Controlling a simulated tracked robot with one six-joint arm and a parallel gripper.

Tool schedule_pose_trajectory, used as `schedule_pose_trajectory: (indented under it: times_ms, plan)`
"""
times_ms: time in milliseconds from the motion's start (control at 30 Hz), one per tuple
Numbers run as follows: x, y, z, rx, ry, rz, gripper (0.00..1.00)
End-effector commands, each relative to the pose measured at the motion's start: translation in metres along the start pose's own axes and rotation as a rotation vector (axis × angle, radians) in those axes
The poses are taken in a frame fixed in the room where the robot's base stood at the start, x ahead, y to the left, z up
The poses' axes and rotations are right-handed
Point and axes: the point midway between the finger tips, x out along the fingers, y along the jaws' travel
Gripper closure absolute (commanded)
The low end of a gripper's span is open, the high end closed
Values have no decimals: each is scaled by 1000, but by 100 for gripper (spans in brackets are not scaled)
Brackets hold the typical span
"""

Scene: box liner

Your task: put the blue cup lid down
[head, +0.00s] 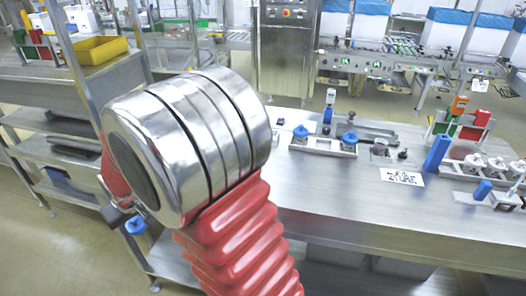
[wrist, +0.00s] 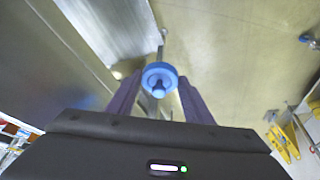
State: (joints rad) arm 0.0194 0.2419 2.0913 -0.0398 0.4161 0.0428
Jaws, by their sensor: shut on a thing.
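The blue cup lid (wrist: 160,72) is a round blue disc with a knob, held between the purple fingers of my gripper (wrist: 158,88) in the wrist view. In the head view the lid (head: 136,225) shows at the left, below my arm's large metal joint, off the left end of the steel table and above the floor. My gripper is mostly hidden behind my own arm there. Two similar blue lids sit on the cups in a holder (head: 322,149) on the table.
The steel table (head: 330,205) has a wide bare front area. A printed label card (head: 402,177), a blue block (head: 436,154) and a rack of white cups (head: 478,168) stand to the right. A yellow bin (head: 100,50) is on the bench at back left.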

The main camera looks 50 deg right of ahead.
Motion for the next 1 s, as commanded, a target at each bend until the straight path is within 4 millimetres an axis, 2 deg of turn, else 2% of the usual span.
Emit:
schedule_pose_trajectory:
  times_ms: [467,633,767,1000]
  plan:
    - [0,-11,0,-22,0,-9,74]
    - [-7,-9,-8,-38,4,-16,74]
    - [-20,-4,-22,-78,6,-33,74]
    - [-69,17,-66,-195,12,-83,74]
